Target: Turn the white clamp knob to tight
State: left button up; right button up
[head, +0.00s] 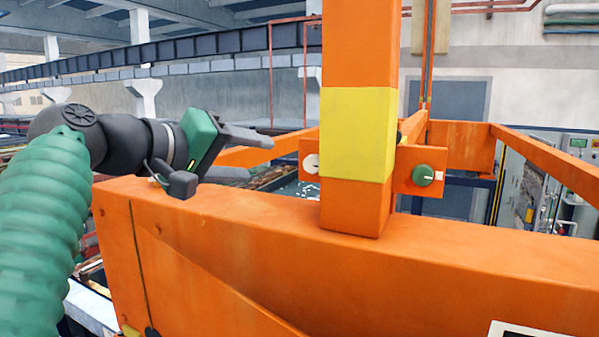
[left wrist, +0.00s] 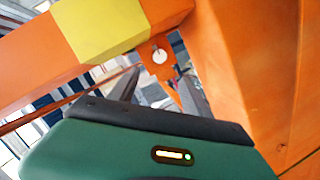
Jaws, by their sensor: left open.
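The white clamp knob (head: 311,163) is a small round knob on an orange plate, just left of the yellow-banded orange post in the head view. It also shows in the left wrist view (left wrist: 160,56), beyond my fingertips. My left gripper (head: 260,156) is left of the knob, its two fingers apart and pointing toward it, with a gap between the fingertips and the knob. In the left wrist view, the fingers (left wrist: 158,85) spread on either side with nothing held between them. My right gripper is not in view.
A green knob (head: 423,175) sits on an orange plate right of the post (head: 357,135). A thick orange beam (head: 460,245) runs below the post and under my left gripper. Orange rails extend behind. Open space lies between my fingertips and the white knob.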

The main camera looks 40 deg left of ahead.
aim_at(310, 165)
pick_arm(q)
jog(key=p+x, duration=0.2)
jog(key=x, duration=0.6)
jog(key=p+x, duration=0.2)
jog(key=x, duration=0.6)
jog(key=shift+a, duration=0.25)
jog(key=shift+w+f, duration=0.15)
jog(key=shift+w, duration=0.25)
